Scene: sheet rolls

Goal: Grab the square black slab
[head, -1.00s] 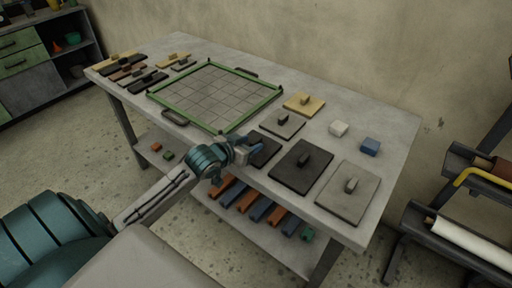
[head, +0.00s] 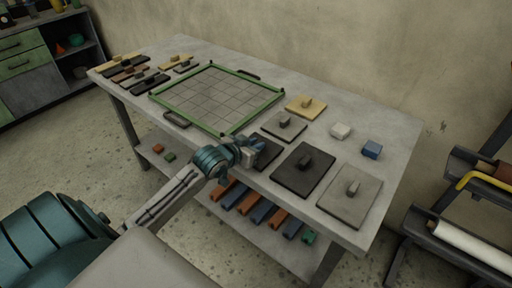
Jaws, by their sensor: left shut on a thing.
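My left gripper (head: 252,151) comes in from the left over the table's front edge. It is shut on the small square black slab (head: 267,154), at the near side of the table. The gripper hides the slab's knob and its left part. The slab looks to be at the table top; I cannot tell whether it is lifted. A larger black slab (head: 290,180) with an upright knob lies just right of it, free of the gripper. My right gripper is not in view.
Close by on the table (head: 385,150) lie a grey slab (head: 345,206), a smaller grey slab (head: 290,132), a yellow slab (head: 297,108), a white block (head: 340,131) and a blue block (head: 371,150). A green-framed grid tray (head: 222,98) stands left. Long bars lie far left.

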